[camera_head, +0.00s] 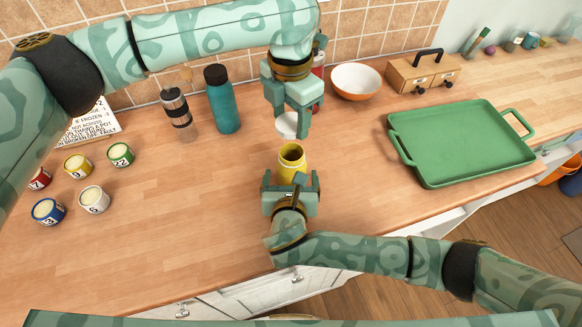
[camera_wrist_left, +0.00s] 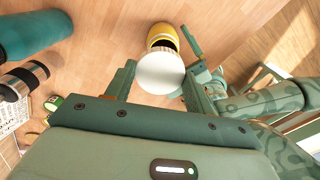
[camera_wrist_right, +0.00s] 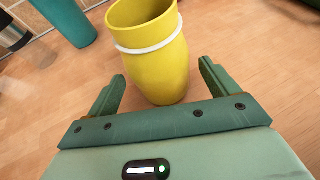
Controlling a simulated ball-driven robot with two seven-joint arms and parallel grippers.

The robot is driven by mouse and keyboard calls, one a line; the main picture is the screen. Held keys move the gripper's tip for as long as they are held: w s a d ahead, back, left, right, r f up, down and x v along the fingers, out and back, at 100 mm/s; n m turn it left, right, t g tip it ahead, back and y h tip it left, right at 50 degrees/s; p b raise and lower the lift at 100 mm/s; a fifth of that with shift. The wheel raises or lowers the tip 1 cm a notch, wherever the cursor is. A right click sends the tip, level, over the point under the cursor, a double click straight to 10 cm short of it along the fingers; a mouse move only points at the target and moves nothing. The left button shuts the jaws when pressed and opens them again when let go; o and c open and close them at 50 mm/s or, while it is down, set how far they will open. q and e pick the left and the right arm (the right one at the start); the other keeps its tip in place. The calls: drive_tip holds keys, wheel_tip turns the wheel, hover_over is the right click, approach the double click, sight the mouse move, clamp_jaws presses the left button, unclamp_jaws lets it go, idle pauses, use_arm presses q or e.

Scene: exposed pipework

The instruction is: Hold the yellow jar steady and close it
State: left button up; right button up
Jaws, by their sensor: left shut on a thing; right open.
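The yellow jar (camera_head: 291,162) stands upright and open-topped on the wooden counter; its dark mouth is uncovered. In the right wrist view the jar (camera_wrist_right: 155,65) shows a white band below its rim. My right gripper (camera_head: 291,180) is open low at the jar, its fingers (camera_wrist_right: 163,88) apart on either side of the jar's lower part, with gaps visible. My left gripper (camera_head: 294,118) is shut on the round white lid (camera_head: 287,126) and holds it in the air above the jar, apart from the rim. In the left wrist view the lid (camera_wrist_left: 160,73) partly hides the jar (camera_wrist_left: 162,38).
A green tray (camera_head: 462,142) lies to the right. Behind are a teal bottle (camera_head: 222,100), a steel-and-black tumbler (camera_head: 177,110), a bowl (camera_head: 356,82) and a wooden drawer box (camera_head: 423,72). Several small numbered pots, including a white one (camera_head: 94,200), stand left. Counter between is clear.

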use_arm(q)
drive_tip(key=shift+s+d+r, duration=0.15)
drive_tip(key=shift+s+r, duration=0.1)
drive_tip(key=shift+s, duration=0.25)
use_arm(e)
drive_tip(key=shift+x, duration=0.8)
drive_tip(key=shift+w+f, duration=0.15)
drive_tip(key=shift+w, duration=0.25)
use_arm(q)
drive_tip(key=shift+w+f, duration=0.1)
drive_tip(key=shift+w, duration=0.15)
use_arm(e)
drive_tip(key=shift+w+d+f, duration=0.1)
drive_tip(key=shift+w+f, duration=0.15)
drive_tip(key=shift+w, duration=0.3)
use_arm(q)
drive_tip(key=shift+s, duration=0.1)
use_arm(e)
drive_tip(key=shift+s, duration=0.1)
use_arm(q)
drive_tip(key=shift+s, duration=0.1)
use_arm(e)
drive_tip(key=c, duration=1.5)
use_arm(q)
hover_over(292, 167)
drive_tip(key=w, duration=0.3)
drive_tip(key=shift+s+f, duration=0.2)
drive_tip(key=shift+f, duration=2.25)
drive_tip(key=shift+f, duration=0.9)
